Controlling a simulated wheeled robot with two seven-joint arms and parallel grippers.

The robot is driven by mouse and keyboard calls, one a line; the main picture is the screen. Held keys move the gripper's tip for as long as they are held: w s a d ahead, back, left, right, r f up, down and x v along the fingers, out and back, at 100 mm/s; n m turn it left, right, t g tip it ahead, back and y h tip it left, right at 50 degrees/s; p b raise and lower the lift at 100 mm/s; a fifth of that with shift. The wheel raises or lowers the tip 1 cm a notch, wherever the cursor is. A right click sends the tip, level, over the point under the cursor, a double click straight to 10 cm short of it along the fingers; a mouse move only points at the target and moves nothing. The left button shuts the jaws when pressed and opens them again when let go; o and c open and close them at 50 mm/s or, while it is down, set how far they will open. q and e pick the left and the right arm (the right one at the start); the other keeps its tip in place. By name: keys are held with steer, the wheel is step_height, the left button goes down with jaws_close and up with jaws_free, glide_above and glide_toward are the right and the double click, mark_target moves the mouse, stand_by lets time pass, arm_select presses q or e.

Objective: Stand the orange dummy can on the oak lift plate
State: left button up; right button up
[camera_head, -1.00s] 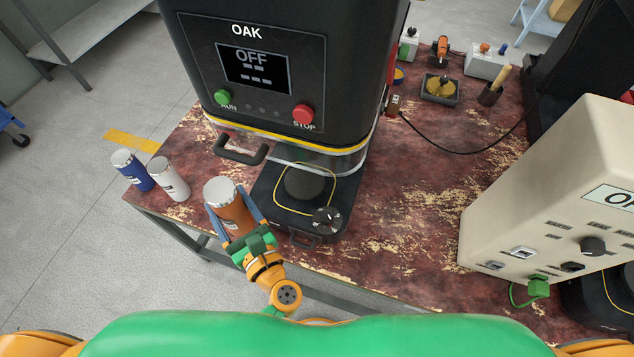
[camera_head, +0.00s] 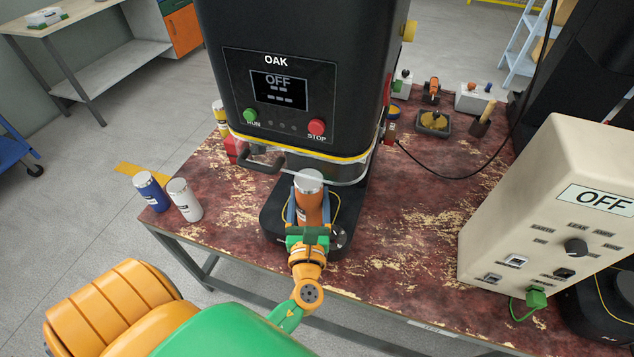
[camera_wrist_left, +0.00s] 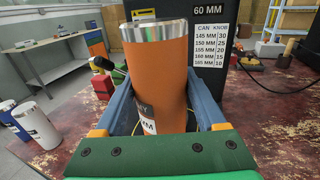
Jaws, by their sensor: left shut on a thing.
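My left gripper (camera_head: 309,212) is shut around the orange can (camera_head: 309,207), which is upright with a silver lid. In the head view the can is over the black base (camera_head: 273,220) of the OAK machine (camera_head: 290,60). The can and gripper hide the round lift plate; part of the yellow ring around it shows to the right. I cannot tell whether the can's bottom touches the plate. In the left wrist view the orange can (camera_wrist_left: 155,75) stands between both fingers, its lower end hidden by the gripper body. My right gripper is not in view.
A blue can (camera_head: 150,190) and a white can (camera_head: 184,200) stand at the table's left edge. A black handle (camera_head: 262,163) juts out left of the held can. A beige control box (camera_head: 540,215) stands at the right. The worn red tabletop (camera_head: 420,210) between is clear.

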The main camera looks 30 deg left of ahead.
mark_target(309, 218)
arm_select(q)
steer(key=w+a+f+b, duration=0.1)
steer(key=w, duration=0.1)
steer(key=w+a+f+b, duration=0.1)
steer(key=w+a+b, duration=0.1)
steer(key=w, duration=0.1)
steer(key=w+a+f+b, duration=0.2)
steer(key=w, duration=0.1)
steer(key=shift+f, duration=0.1)
steer(key=shift+s+r, duration=0.1)
steer(key=shift+r, duration=0.25)
steer(key=shift+f, duration=0.1)
steer(key=o, duration=1.5)
steer(key=shift+o, duration=0.2)
steer(key=b+v, duration=0.1)
steer(key=v, duration=1)
steer(key=shift+s+d, duration=0.3)
steer(key=shift+s, duration=0.2)
